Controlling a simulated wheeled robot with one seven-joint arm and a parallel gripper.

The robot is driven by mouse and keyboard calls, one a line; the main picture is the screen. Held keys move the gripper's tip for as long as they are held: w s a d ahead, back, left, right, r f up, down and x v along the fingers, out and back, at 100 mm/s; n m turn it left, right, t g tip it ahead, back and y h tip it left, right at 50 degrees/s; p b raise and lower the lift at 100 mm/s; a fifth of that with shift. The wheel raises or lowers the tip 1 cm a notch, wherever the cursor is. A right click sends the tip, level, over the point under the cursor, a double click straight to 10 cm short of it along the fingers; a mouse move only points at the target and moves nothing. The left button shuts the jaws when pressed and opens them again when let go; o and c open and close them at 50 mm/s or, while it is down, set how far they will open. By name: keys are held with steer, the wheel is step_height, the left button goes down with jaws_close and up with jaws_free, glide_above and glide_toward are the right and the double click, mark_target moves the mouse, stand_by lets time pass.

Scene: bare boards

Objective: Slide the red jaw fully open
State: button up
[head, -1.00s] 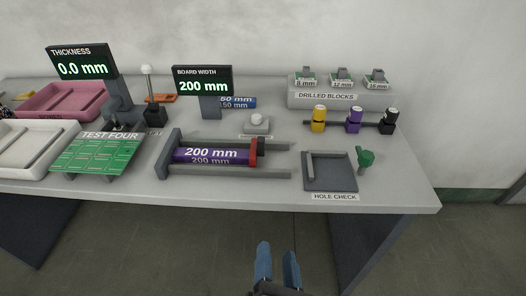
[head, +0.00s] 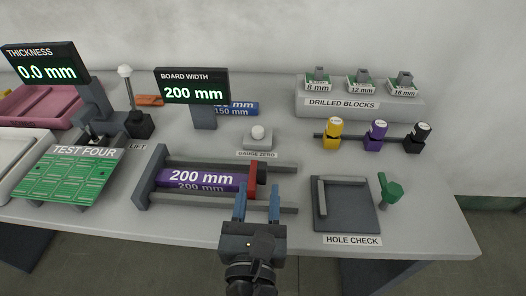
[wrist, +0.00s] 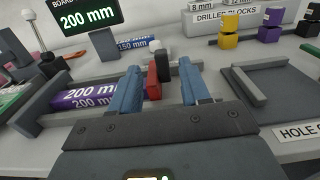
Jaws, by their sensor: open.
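The red jaw (head: 252,179) stands on the grey rails at the right end of a purple 200 mm block (head: 201,178). The block lies between the red jaw and the fixed dark end plate (head: 149,178). My gripper (head: 257,190) is open, with its blue fingers just in front of the red jaw in the head view. In the wrist view the red jaw (wrist: 152,79) shows between the fingers of my gripper (wrist: 165,80), nearer the left one. I cannot tell whether a finger touches it. The board width display (head: 194,87) reads 200 mm.
The rails (head: 284,169) run on bare to the right of the red jaw. A white gauge zero button (head: 258,132) stands behind the rails. A green test board (head: 64,180) is at left.

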mark_target(262, 170)
steer(key=w, duration=0.7)
steer(key=shift+w+d+p, duration=0.15)
steer(key=shift+w+p, duration=0.15)
steer(key=shift+c, duration=0.2)
jaws_close()
